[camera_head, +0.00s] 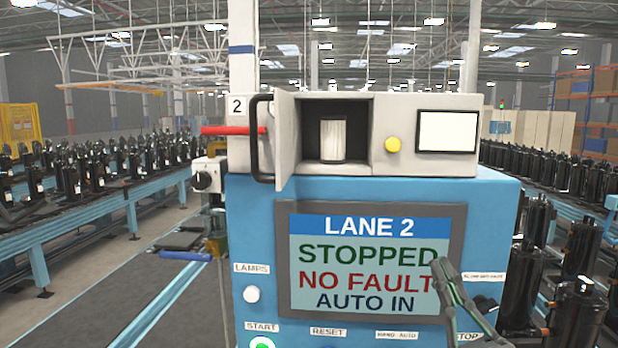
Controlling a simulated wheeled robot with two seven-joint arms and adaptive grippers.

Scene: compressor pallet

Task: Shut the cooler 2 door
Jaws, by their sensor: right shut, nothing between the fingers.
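The cooler 2 door (285,138) is a grey panel with a black bar handle (256,138). It stands open at the left side of the grey cooler box (378,110) on top of a blue cabinet. A pale ribbed cylinder (333,139) stands inside the dark opening. My right gripper (443,268) is shut and empty, low in front of the right edge of the cabinet's screen. It is well below and to the right of the door, apart from it. My left gripper is out of view.
The blue cabinet (495,205) carries a screen (367,258) reading LANE 2, STOPPED, NO FAULT, AUTO IN. A red bar (228,130) sticks out left beside the door handle. A yellow button (393,144) and white panel (447,132) sit right of the opening. Black compressors (575,250) stand at right.

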